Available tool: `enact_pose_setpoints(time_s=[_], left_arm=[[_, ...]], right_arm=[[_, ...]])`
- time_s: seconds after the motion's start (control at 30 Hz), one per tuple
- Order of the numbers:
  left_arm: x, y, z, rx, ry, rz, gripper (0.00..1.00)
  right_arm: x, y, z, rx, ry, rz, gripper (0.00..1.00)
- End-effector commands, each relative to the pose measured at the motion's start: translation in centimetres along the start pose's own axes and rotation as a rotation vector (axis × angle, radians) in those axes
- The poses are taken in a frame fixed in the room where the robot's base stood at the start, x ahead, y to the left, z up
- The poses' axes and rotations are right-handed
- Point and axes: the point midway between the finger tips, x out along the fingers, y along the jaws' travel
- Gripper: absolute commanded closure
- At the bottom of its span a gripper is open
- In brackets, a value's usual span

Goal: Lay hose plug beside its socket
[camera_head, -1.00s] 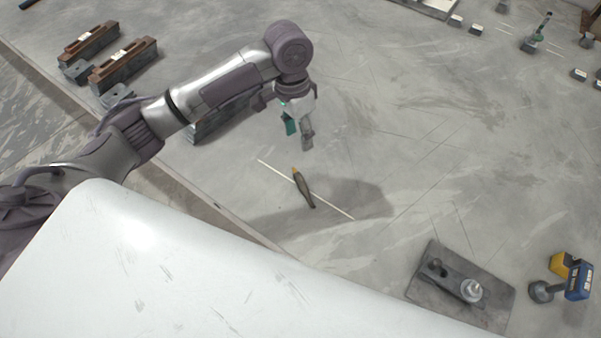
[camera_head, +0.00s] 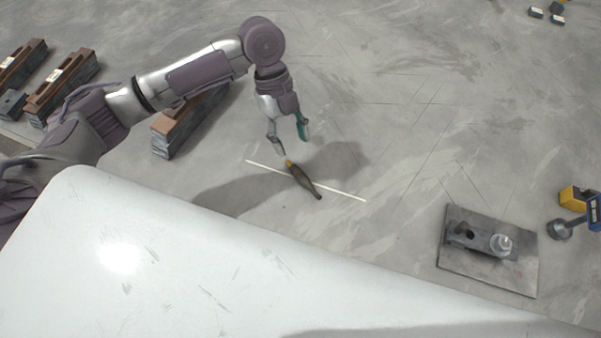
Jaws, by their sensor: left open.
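My left gripper (camera_head: 290,142) is open and empty, its two fingers pointing down. A dark tapered piece with an orange-yellow tip (camera_head: 305,182), which looks like the hose plug, lies on the grey surface just below the fingertips in the picture. They appear apart from it. It lies across a thin white line (camera_head: 342,193). At the lower right a dark square plate (camera_head: 515,277) carries a block with a dark round fitting and a silver cylinder (camera_head: 502,243). I cannot tell which part is the socket. My right gripper is out of view.
Brown-topped dark blocks (camera_head: 62,85) stand at the upper left, and another long block (camera_head: 185,125) stands behind my left arm. A yellow and blue device (camera_head: 577,198) is at the right edge. The grey surface between plug and plate is clear.

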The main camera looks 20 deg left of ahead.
Motion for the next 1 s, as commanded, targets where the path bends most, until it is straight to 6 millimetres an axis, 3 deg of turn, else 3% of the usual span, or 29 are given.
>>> enact_pose_setpoints(time_s=[0.1,0.37,0.7,1.0], left_arm=[[2.2,0.0,-0.1,-0.001,0.002,0.002,0.47],[4.2,0.1,-0.1,-0.001,0.001,0.001,0.47],[8.7,0.4,-0.4,-0.002,-0.001,0.001,0.47],[9.0,0.3,-0.4,-0.001,-0.002,-0.001,0.5]], right_arm=[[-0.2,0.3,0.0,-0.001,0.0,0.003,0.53],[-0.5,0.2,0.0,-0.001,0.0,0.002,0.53],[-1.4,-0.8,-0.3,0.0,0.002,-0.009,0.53],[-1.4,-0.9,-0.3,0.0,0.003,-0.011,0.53]])
